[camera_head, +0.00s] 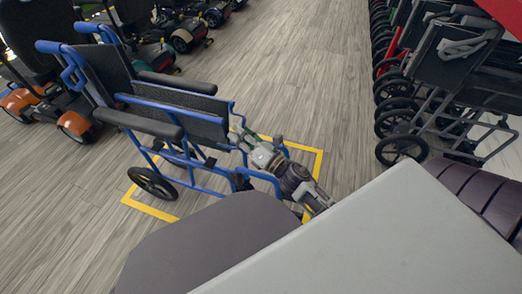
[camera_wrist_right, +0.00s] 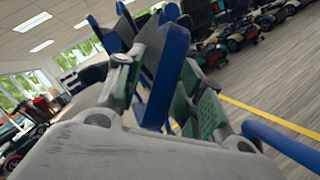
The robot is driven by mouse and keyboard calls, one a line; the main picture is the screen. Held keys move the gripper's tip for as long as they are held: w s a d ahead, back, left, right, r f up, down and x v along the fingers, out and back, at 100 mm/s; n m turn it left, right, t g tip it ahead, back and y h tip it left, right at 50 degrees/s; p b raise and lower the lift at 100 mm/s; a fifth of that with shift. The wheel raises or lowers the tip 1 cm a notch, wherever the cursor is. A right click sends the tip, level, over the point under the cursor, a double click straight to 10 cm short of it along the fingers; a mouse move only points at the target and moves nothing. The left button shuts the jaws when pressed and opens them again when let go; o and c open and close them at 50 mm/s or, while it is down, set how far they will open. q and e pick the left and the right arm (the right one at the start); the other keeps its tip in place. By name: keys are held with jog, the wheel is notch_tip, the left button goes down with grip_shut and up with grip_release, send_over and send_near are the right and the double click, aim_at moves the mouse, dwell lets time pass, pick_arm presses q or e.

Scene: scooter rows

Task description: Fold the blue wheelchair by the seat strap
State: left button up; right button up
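The blue wheelchair (camera_head: 167,122) stands in the left middle of the head view, with blue tubes, a dark backrest, dark seat panels and two dark armrests. I cannot make out the seat strap. My right gripper (camera_head: 238,139) is at the wheelchair's right side, close to the blue frame and dark seat edge. In the wrist view its green-padded fingers (camera_wrist_right: 168,100) are apart, with a blue and dark wheelchair part (camera_wrist_right: 166,78) showing between them. I cannot tell whether they touch it. My left gripper is not in view.
A yellow floor outline (camera_head: 320,165) surrounds the wheelchair's area. Mobility scooters (camera_head: 78,122) stand at the left and back. A row of dark folded wheelchairs (camera_head: 440,85) lines the right. The wooden floor (camera_head: 300,60) between the rows is clear.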

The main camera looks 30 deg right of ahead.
jog(key=v, duration=1.1)
jog(key=shift+s, duration=0.3)
dwell(0.9)
